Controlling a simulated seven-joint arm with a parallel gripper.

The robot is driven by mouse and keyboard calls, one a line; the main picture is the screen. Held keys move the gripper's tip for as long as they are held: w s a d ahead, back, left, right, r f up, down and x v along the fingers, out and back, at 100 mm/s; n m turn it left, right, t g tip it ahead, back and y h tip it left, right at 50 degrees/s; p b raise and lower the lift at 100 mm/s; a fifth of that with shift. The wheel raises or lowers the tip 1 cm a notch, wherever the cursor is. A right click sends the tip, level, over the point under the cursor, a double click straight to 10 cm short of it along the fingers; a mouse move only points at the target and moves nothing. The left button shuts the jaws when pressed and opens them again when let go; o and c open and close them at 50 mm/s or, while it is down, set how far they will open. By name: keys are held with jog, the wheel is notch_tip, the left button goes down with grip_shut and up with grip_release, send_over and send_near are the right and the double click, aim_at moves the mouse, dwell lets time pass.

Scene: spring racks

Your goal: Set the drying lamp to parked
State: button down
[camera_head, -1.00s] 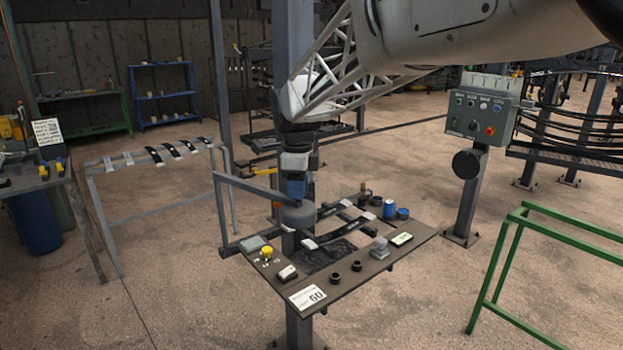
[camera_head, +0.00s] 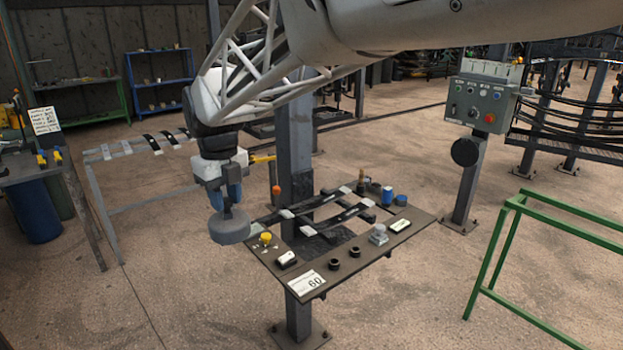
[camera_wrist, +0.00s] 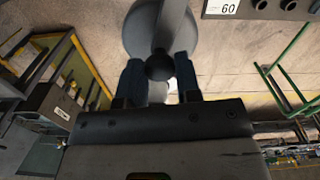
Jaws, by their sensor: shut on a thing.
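The drying lamp is a round grey head (camera_head: 230,228) just off the left end of the worktable in the head view. My gripper (camera_head: 227,200) is above it with its blue fingers pointing down. In the wrist view the lamp's round head (camera_wrist: 135,30) is at the top, with a grey bar and a dark ball knob (camera_wrist: 160,67) in front of it. My gripper (camera_wrist: 158,64) is shut with a finger on each side of that knob. The lamp's support arm and post, left of the table, are hidden behind the lamp and my gripper in the head view.
The worktable (camera_head: 345,268) carries dark leaf strips, a yellow button (camera_head: 266,238), black knobs, blue cups and a "60" card (camera_head: 307,284). A strip rack (camera_head: 105,205) stands left, a green frame (camera_head: 570,232) right, and a control box (camera_head: 480,103) behind.

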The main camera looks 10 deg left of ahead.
jog(key=shift+s+a+r, duration=0.1)
jog(key=shift+s+a, duration=0.05)
jog(key=shift+a, duration=0.25)
jog(key=c, duration=0.8)
grip_release()
jog(key=shift+r, duration=0.1)
jog(key=shift+r, duration=3.75)
